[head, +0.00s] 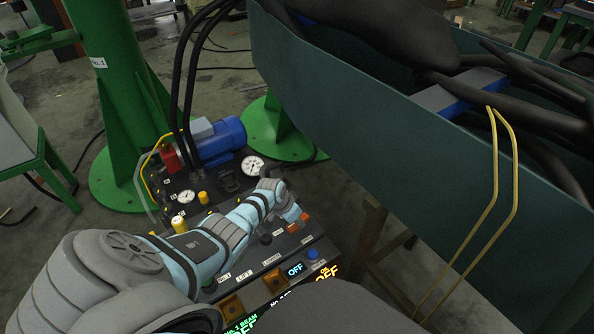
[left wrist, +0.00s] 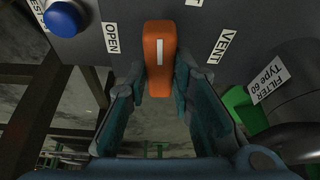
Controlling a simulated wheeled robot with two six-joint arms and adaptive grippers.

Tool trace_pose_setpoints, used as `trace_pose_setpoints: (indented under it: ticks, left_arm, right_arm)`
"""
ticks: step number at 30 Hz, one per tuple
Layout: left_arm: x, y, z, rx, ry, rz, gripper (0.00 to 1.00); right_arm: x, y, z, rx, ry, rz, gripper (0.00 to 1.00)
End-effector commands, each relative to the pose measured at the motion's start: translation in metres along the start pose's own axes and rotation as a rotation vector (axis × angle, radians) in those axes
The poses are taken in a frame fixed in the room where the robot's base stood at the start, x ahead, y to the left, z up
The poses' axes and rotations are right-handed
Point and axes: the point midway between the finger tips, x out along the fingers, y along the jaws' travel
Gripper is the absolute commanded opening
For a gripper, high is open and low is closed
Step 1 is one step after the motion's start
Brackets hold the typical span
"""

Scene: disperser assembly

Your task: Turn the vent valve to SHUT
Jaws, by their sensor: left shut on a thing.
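The vent valve handle (left wrist: 160,55) is an orange lever with a white line, on a dark panel in the left wrist view. Its white line runs up the picture. An OPEN label (left wrist: 112,38) lies to its left and a VENT label (left wrist: 224,46) to its right; a label above it is cut off by the frame edge. My left gripper (left wrist: 163,82) has one finger on each side of the handle and is shut on it. In the head view my left gripper (head: 291,212) is over the console's right side, and the arm hides part of the panel. My right gripper is not in view.
A blue button (left wrist: 63,18) is near the handle; it also shows in the head view (head: 312,254). A dark filter housing (left wrist: 290,95) is at the right. Hoses, gauges and a blue motor (head: 220,138) stand behind the console. A large green trough (head: 350,110) is at the right.

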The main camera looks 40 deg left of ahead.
Motion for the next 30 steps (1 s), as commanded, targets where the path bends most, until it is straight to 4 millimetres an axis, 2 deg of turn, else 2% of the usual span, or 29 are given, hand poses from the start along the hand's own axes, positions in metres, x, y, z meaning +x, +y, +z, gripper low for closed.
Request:
trace_pose_setpoints:
  ticks: [4, 23, 24, 27, 30]
  left_arm:
    - [0.002, -0.001, 0.002, 0.059, -0.003, 0.025, 0.00]
    - [0.000, 0.000, 0.002, 0.117, -0.005, 0.049, 0.00]
    - [0.000, 0.000, 0.002, 0.117, -0.005, 0.049, 0.25]
    - [0.000, 0.000, 0.002, 0.116, -0.005, 0.048, 0.41]
    - [0.000, 0.000, 0.001, 0.116, -0.004, 0.048, 0.42]
  right_arm:
    - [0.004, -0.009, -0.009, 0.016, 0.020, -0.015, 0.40]
    - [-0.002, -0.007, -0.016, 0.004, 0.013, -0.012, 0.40]
    - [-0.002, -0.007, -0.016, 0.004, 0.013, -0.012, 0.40]
    - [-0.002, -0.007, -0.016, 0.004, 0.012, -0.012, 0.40]
    - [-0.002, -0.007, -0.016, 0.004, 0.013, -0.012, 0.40]
